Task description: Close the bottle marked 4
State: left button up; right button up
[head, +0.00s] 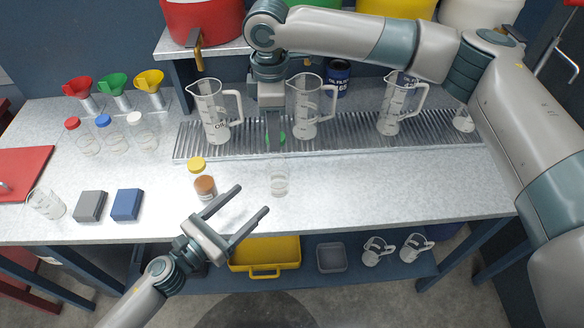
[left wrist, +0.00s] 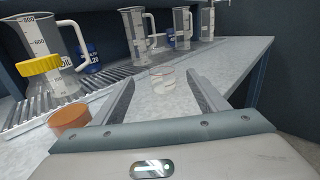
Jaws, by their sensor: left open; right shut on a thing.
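A clear bottle (head: 279,181) stands on the bench right of my left gripper. No cap shows on it, and its marking is too small to read. It also shows in the left wrist view (left wrist: 163,78), between and beyond the fingers. A yellow-capped bottle (head: 205,186) with brown contents stands to its left; it shows at the left edge in the left wrist view (left wrist: 70,118). My left gripper (head: 254,200) is open and empty at the bench's front edge. My right gripper (head: 275,138) points down above the bench, shut on a small green thing, mostly hidden, perhaps a cap.
Clear jugs (head: 215,115) stand on a ribbed metal tray (head: 345,141) behind. Bottles with red, blue and white caps (head: 109,120) stand at the left, with grey and blue blocks (head: 126,204) in front. The bench right of the clear bottle is free.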

pick_arm(q)
jog(key=shift+w+d, duration=0.1)
jog(key=shift+d, duration=0.1)
pick_arm(e)
jog(key=shift+w+d, duration=0.1)
jog(key=shift+w, duration=0.05)
pick_arm(q)
jog(key=shift+s+a, duration=0.25)
pick_arm(e)
jog(key=shift+s+a+r, duration=0.2)
jog(key=shift+s+a, duration=0.05)
jog(key=shift+a, duration=0.05)
pick_arm(q)
jog(key=shift+w+d, duration=0.4)
pick_arm(e)
jog(key=shift+w+d+f, duration=0.1)
jog(key=shift+w+d, duration=0.05)
jog(key=shift+d, duration=0.05)
pick_arm(q)
jog(key=shift+w+d+r, duration=0.1)
jog(key=shift+w+d, duration=0.4)
jog(key=shift+w, duration=0.05)
jog(key=x, duration=0.9)
jog(key=shift+w+d, duration=0.2)
jog(key=shift+d, duration=0.05)
jog(key=c, duration=1.6)
pick_arm(e)
send_over(276, 161)
jog(key=shift+f, duration=2.45)
jog(key=shift+f, duration=0.15)
